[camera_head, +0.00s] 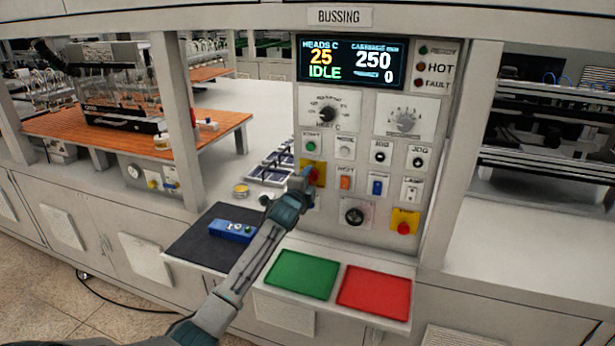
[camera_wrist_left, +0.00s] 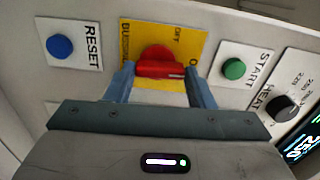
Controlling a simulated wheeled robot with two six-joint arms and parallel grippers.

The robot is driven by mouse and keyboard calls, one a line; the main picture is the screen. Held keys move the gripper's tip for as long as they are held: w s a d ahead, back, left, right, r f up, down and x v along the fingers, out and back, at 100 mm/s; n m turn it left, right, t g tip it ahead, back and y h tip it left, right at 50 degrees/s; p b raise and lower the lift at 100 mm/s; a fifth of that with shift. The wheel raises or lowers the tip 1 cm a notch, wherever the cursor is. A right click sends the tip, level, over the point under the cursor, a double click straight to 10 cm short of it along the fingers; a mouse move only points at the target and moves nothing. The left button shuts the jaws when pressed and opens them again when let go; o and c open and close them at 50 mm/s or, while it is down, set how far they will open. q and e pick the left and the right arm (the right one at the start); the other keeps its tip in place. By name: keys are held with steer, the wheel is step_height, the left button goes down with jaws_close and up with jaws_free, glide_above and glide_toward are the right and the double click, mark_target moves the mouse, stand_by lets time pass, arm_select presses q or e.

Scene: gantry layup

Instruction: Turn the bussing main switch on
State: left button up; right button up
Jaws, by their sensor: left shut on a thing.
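The bussing main switch is a red rotary knob on a yellow plate (camera_head: 319,166) on the panel under the BUSSING sign. In the left wrist view the red knob (camera_wrist_left: 158,68) sits between the two blue-grey fingers of my left gripper (camera_wrist_left: 160,80), which is shut on it. The knob's handle lies across the gap from finger to finger, on the yellow plate (camera_wrist_left: 190,35) marked BUSSING and OFF. In the head view my left gripper (camera_head: 301,184) covers part of the switch. My right gripper is not in view.
A green START button (camera_wrist_left: 233,69) and a blue RESET button (camera_wrist_left: 60,46) flank the switch. The display (camera_head: 350,62) reads IDLE. Below are a green tray (camera_head: 302,275), a red tray (camera_head: 374,292) and a red emergency button (camera_head: 404,227). A blue device (camera_head: 232,231) lies on a dark mat.

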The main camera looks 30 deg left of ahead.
arm_select(q)
steer(key=shift+m, duration=0.4)
steer(key=o, duration=1)
steer(key=shift+d, duration=0.1)
steer(key=shift+s+f, duration=0.1)
steer(key=shift+s, duration=0.3)
steer(key=shift+b+v, duration=2.05)
steer(key=shift+v, duration=2.95)
